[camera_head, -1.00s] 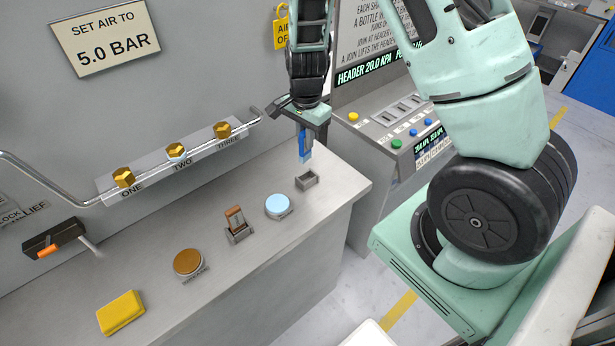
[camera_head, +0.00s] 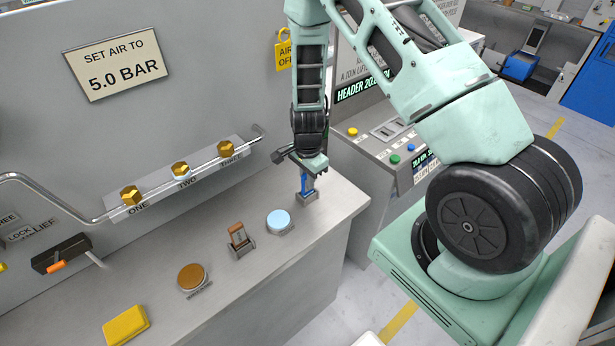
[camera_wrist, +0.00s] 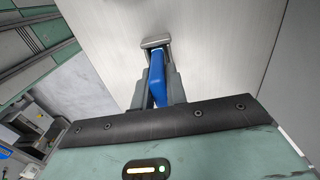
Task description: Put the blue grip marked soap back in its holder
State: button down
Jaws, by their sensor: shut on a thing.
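The blue grip (camera_head: 307,183) is upright between the fingers of my gripper (camera_head: 308,170), which is shut on it. In the wrist view the blue grip (camera_wrist: 156,82) shows between my fingers. Its lower end meets the small grey holder (camera_head: 307,198) near the right end of the bench. The holder also shows in the wrist view (camera_wrist: 155,41). I cannot tell how deep the grip sits in it. The soap marking is not readable.
A light blue disc (camera_head: 279,221) stands left of the holder. Beyond it are a brown grip (camera_head: 237,233) in its own holder, a brown disc (camera_head: 191,277) and a yellow block (camera_head: 126,325). A rail with gold knobs (camera_head: 180,170) runs along the wall behind.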

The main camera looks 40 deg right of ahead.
jog(key=shift+f, duration=0.2)
jog(key=c, duration=1.4)
grip_release()
jog(key=shift+r, duration=0.15)
